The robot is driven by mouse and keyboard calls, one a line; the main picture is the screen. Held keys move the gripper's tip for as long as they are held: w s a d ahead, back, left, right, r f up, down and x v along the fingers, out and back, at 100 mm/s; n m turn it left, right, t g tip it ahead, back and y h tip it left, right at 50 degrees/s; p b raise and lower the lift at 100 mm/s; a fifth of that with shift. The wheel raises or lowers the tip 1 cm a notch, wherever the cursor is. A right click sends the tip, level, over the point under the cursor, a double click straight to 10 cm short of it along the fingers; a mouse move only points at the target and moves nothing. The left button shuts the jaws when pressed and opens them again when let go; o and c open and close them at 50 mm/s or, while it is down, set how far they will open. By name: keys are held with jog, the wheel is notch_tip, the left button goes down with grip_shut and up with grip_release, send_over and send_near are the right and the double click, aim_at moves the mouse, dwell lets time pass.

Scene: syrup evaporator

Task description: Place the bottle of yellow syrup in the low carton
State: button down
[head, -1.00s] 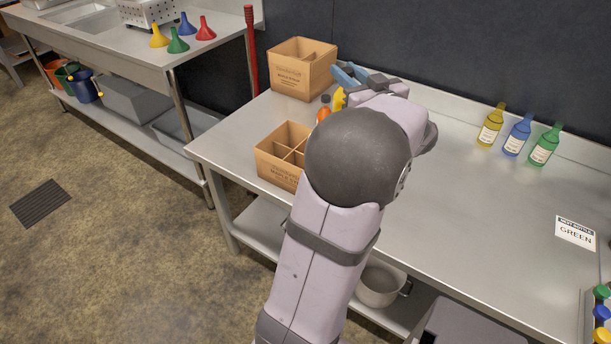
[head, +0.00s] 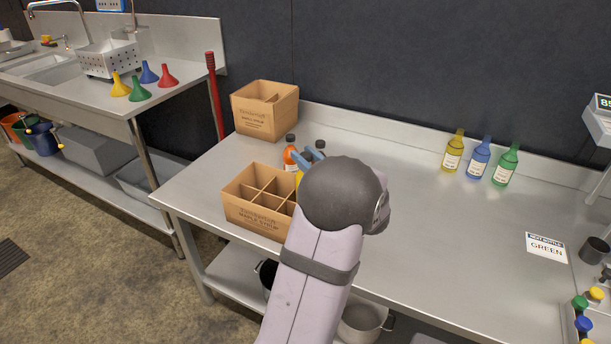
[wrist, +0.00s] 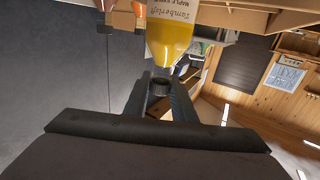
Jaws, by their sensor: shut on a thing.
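The yellow syrup bottle (head: 298,179) is mostly hidden behind my arm in the head view. In the wrist view the yellow bottle (wrist: 168,42) fills the upper middle, with its dark cap end between my fingers. My gripper (head: 309,156) is shut on its neck; the fingers also show in the wrist view (wrist: 161,92). The low carton (head: 250,216) stands open at the front left of the steel table, with dividers and visibly empty compartments. The yellow bottle is just right of and behind this carton; its clearance from the table is hidden.
An orange bottle (head: 291,155) stands behind the low carton, and another dark cap (head: 320,145) shows beside my gripper. A tall carton (head: 265,112) stands at the back left. Yellow (head: 453,151), blue (head: 479,158) and green (head: 505,166) bottles stand at the back right. The table's middle is clear.

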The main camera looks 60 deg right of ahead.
jog(key=shift+f, duration=2.4)
jog(key=shift+f+b, duration=0.15)
jog(key=shift+b, duration=0.25)
jog(key=c, duration=1.5)
grip_release()
jog(key=shift+f, duration=0.1)
jog(key=v, duration=1.2)
jog(key=shift+s, duration=0.1)
